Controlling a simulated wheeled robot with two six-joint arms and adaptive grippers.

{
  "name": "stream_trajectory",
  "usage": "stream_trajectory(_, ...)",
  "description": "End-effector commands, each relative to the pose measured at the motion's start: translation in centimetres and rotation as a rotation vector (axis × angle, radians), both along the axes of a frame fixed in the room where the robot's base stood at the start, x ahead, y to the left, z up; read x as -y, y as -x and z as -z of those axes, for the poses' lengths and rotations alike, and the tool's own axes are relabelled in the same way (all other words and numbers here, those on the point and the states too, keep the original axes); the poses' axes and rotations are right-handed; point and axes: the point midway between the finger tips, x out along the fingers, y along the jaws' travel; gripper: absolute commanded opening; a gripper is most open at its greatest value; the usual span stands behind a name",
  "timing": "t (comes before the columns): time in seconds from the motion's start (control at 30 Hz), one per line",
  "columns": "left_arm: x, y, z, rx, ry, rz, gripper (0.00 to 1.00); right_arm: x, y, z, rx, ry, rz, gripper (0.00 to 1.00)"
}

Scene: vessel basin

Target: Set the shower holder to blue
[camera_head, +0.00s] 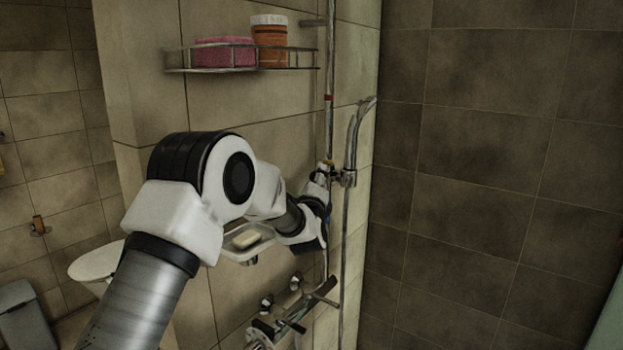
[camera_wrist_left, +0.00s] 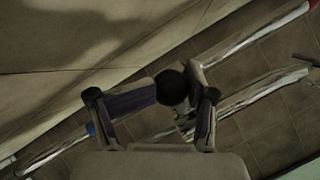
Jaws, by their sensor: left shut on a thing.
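The shower holder (camera_head: 347,178) sits on the vertical metal rail (camera_head: 330,125) and carries the hand shower (camera_head: 355,130). My left gripper (camera_head: 326,180) is at the holder, at about the same height, and hides part of it. In the left wrist view the fingers of my left gripper (camera_wrist_left: 178,92) close around a dark round knob (camera_wrist_left: 172,86), part of the holder. The rail has a red mark (camera_head: 329,97) above the holder. A blue mark (camera_wrist_left: 90,129) shows on the rail in the left wrist view, apart from the holder. My right gripper is out of view.
A wire shelf (camera_head: 240,68) with a pink sponge and an orange jar is fixed above. A soap dish (camera_head: 248,240) hangs behind my left arm. A mixer tap (camera_head: 285,325) juts out below. The tiled wall on the right is bare.

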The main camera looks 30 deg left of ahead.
Motion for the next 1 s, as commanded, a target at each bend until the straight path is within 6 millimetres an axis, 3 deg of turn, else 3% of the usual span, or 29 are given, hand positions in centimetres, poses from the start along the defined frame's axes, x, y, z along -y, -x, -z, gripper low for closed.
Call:
stream_trajectory(0.27,0.4,0.0,2.1,0.001,-0.006,0.007,0.0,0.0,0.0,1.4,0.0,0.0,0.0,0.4)
stream_trajectory(0.7,0.4,-0.5,10.4,-0.009,-0.005,0.007,0.0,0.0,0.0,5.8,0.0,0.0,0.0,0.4)
stream_trajectory(1.0,0.4,-0.7,14.7,-0.009,-0.004,0.006,0.0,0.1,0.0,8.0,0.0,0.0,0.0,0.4)
